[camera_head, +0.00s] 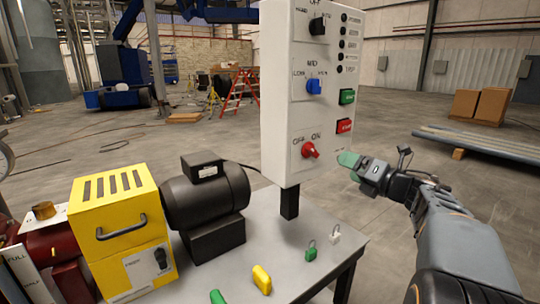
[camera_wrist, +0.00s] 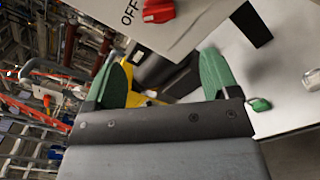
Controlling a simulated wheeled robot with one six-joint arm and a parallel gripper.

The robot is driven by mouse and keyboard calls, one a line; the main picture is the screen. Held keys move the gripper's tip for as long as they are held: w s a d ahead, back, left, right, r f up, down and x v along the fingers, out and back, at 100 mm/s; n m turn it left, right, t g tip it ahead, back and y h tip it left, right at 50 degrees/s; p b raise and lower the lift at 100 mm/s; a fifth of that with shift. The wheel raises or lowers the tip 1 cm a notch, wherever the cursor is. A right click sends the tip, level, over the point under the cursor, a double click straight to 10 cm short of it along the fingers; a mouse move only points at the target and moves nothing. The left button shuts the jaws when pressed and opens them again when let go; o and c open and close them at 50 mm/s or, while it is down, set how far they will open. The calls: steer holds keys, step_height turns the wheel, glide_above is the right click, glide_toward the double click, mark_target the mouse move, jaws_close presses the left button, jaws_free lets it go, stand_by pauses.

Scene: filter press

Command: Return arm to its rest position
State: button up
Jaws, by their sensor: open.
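My gripper (camera_head: 349,164) is at the right of the control panel, in front of its lower right edge in the head view. In the wrist view its two green fingers (camera_wrist: 165,78) stand wide apart with nothing between them. The white control panel (camera_head: 307,110) stands on a black post at the table's rear right. It carries a black knob, a blue knob, a red knob (camera_head: 309,150) marked OFF and ON, a green button and a red button. The red knob also shows at the top of the wrist view (camera_wrist: 158,10). I cannot tell whether the fingers touch the panel.
The grey table (camera_head: 275,245) holds a yellow box (camera_head: 120,240), a black motor (camera_head: 208,195), and green (camera_head: 311,251), white (camera_head: 335,234) and yellow (camera_head: 262,279) padlocks. Another green item (camera_head: 217,297) lies at the front. Cardboard boxes (camera_head: 480,105) stand far right. Open floor lies right of the table.

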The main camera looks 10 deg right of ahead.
steer(key=a+r+m+h+p, duration=0.3)
steer(key=r+m+h+p, duration=0.8)
steer(key=m+p, duration=0.65)
steer(key=s+a+f+m+g+y+p, duration=0.1)
steer(key=s+a+f+m+g+p, duration=0.2)
steer(key=s, duration=0.6)
steer(key=s+a+f+m+g+y+p, duration=0.2)
steer(key=s+a+m+g+p, duration=0.4)
steer(key=a+m, duration=0.5)
steer(key=s+f+g, duration=0.1)
steer(key=s+g, duration=0.1)
steer(key=g, duration=0.1)
steer(key=shift+s+f+g+y+p, duration=0.3)
steer(key=shift+s+f+p, duration=0.05)
